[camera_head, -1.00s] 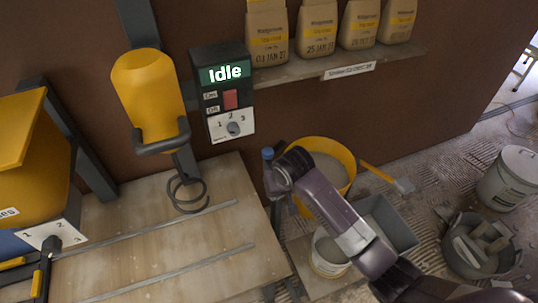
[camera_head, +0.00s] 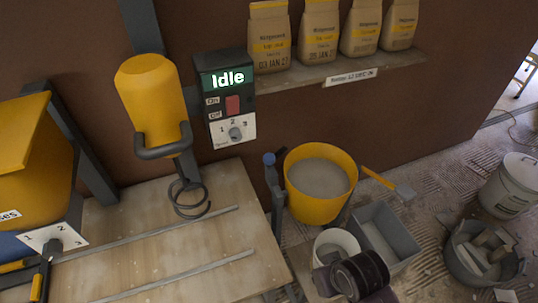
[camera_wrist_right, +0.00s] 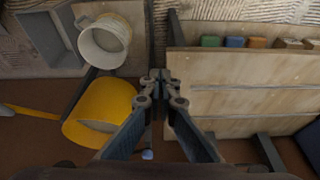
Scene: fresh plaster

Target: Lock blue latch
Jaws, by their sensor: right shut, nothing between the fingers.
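A dark post with a blue cap (camera_head: 268,158), which looks like the blue latch, stands upright between the workbench and the yellow tub (camera_head: 318,182). The tub has grey contents. I cannot tell whether the latch is locked. A small blue spot (camera_wrist_right: 147,154) shows in the right wrist view beyond my right fingers; it appears to be the same cap. My right gripper (camera_wrist_right: 159,78) is shut and empty in the wrist view. In the head view, part of my right arm shows low, right of the latch, with the fingers not visible. My left gripper is out of view.
The wooden workbench (camera_head: 150,240) with metal rails lies left. A control box reads "Idle" (camera_head: 225,95). A grey bin (camera_head: 385,235) and a white bucket (camera_head: 335,243) stand right of the latch. Paper bags line the shelf (camera_head: 310,80).

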